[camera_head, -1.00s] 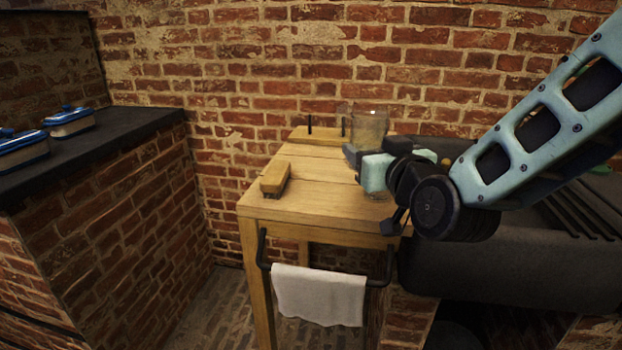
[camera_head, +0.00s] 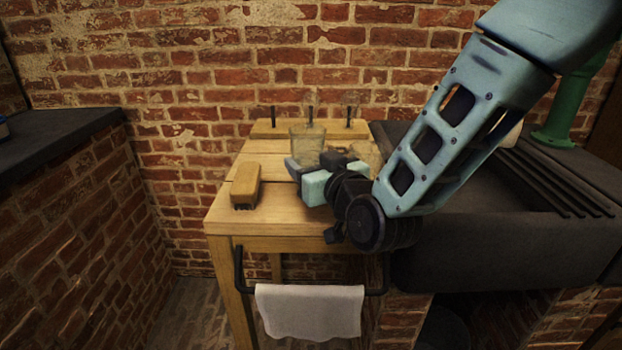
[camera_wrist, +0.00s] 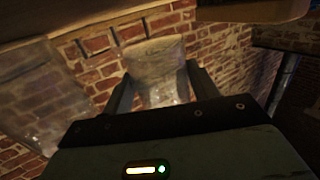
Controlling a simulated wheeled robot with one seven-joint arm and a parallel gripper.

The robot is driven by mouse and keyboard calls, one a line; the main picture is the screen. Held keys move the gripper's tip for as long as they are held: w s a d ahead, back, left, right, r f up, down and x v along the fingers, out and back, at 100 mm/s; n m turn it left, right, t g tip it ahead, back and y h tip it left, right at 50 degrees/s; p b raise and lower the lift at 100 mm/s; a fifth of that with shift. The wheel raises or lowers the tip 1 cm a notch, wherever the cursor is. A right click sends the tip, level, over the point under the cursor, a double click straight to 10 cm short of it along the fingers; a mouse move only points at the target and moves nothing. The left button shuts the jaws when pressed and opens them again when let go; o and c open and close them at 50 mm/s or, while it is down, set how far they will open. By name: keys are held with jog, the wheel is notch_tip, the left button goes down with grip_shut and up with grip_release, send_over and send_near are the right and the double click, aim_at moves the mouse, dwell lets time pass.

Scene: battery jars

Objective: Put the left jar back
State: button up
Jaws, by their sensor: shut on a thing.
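A clear glass jar (camera_head: 306,145) is between the fingers of my gripper (camera_head: 307,166), which is shut on it above the wooden table. In the wrist view the jar (camera_wrist: 158,68) sits between the two dark fingers (camera_wrist: 160,90). A second clear glass jar (camera_head: 366,153) shows to the right, partly hidden behind my gripper. A glass jar also shows at the left of the wrist view (camera_wrist: 38,105). A wooden board (camera_head: 262,131) with dark upright pegs lies at the back of the table by the wall. I cannot tell whether the held jar touches the table.
A wooden brush (camera_head: 245,182) lies on the table (camera_head: 222,215) left of my gripper. A dark sink (camera_head: 470,225) adjoins the table on the right. A white towel (camera_head: 310,310) hangs from the front rail. A brick wall stands behind.

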jog(key=shift+f, duration=1.5)
jog(key=shift+f+b, duration=0.2)
jog(key=shift+b, duration=0.15)
jog(key=o, duration=1.1)
jog(key=shift+o, duration=0.2)
